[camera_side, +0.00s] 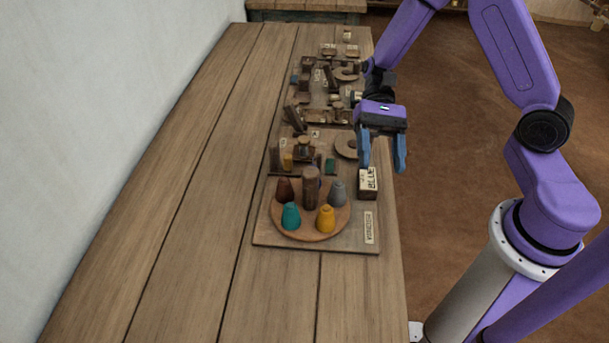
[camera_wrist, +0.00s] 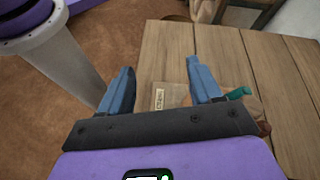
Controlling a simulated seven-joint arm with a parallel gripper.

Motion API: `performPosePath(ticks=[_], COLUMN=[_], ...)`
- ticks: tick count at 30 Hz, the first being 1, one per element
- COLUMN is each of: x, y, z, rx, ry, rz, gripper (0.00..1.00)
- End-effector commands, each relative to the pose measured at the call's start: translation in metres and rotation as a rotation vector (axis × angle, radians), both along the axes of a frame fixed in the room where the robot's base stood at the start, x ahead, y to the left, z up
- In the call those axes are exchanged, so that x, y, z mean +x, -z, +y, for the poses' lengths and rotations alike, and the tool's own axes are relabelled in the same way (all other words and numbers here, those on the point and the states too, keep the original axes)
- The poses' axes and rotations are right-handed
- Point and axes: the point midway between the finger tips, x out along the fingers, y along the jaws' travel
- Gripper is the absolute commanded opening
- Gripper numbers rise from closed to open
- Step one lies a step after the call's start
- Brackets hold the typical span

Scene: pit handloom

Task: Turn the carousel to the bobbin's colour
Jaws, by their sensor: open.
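The carousel (camera_side: 303,234) is a round wooden disc on a flat board near the table's front. A dark wooden post (camera_side: 310,188) stands at its middle. Around it stand bobbins: teal (camera_side: 291,216), yellow (camera_side: 326,219), grey (camera_side: 338,193) and dark red-brown (camera_side: 284,190). A sliver of blue shows behind the post, mostly hidden. A dark block with a pale "BLUE" label (camera_side: 368,180) stands right of the disc. My gripper (camera_side: 383,167) is open and empty, above and beside that block. In the wrist view, a teal bobbin (camera_wrist: 239,93) shows beyond one finger.
The board carries a pale label plate (camera_side: 369,227) at its right edge. Several wooden fixtures (camera_side: 318,95) crowd the table behind the carousel. The table's left side (camera_side: 200,190) is clear. A white wall (camera_side: 110,110) borders it on the left.

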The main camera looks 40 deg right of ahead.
Motion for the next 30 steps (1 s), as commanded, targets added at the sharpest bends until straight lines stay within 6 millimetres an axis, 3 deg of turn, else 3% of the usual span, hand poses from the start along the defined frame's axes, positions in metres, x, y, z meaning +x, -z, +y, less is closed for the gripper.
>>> performPosePath(ticks=[6, 12, 16, 20, 30], x=[0.068, 0.106, 0.115, 0.115, 0.105], y=[0.028, 0.047, 0.052, 0.052, 0.052], z=[-0.021, -0.047, -0.054, -0.047, 0.009], rx=[0.133, 0.237, 0.268, 0.273, 0.270], ry=[0.410, 0.652, 0.710, 0.717, 0.713], rz=[0.252, 0.373, 0.400, 0.404, 0.403], gripper=[0.64, 0.64, 0.64, 0.64, 0.64])
